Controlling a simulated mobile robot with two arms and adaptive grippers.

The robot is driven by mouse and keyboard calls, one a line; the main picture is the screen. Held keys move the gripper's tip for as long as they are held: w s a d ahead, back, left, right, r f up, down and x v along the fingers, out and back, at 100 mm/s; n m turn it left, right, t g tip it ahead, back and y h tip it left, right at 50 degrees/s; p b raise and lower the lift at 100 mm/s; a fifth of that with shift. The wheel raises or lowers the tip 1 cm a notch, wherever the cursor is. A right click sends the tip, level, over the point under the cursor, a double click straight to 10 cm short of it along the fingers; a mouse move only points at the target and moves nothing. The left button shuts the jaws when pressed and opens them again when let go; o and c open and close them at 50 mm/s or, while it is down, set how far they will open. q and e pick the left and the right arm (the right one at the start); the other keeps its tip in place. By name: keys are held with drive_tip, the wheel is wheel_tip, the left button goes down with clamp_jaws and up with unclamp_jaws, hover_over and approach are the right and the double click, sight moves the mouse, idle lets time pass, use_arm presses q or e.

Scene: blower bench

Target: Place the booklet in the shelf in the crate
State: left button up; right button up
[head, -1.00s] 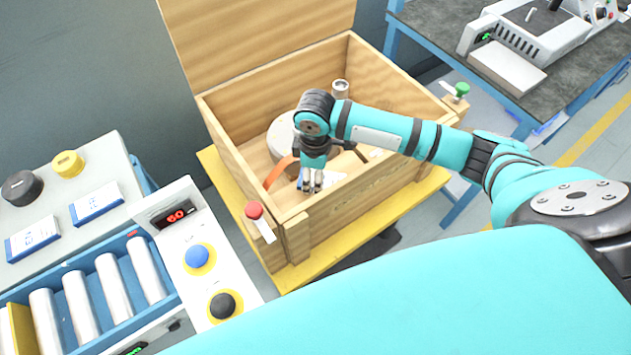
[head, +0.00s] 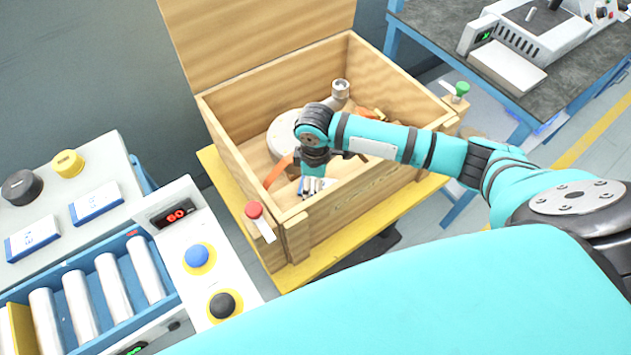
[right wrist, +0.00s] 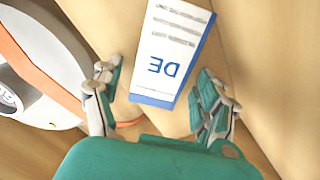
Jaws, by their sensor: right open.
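The open wooden crate (head: 350,193) stands in the middle of the head view, and my right gripper (head: 313,187) reaches down inside it near the front wall. In the right wrist view a white booklet (right wrist: 168,50) with a blue edge and "DE" on it lies between and beyond the two open fingers of the right gripper (right wrist: 158,98). The fingers show gaps on both sides of the booklet. The shelf cannot be clearly told from the crate's wood. In the head view my gripper mostly hides this booklet. My left gripper is out of view.
A round pale blower (head: 283,138) with an orange strap (head: 279,172) sits in the crate beside my gripper. Two more booklets (head: 96,203) (head: 33,238) lie on the left bench. A red-knobbed clamp (head: 254,211) and a green-knobbed one (head: 462,89) flank the crate.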

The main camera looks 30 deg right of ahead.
wheel_tip(320, 180, up, 12)
drive_tip(key=shift+r, duration=0.15)
idle(0.3)
idle(1.1)
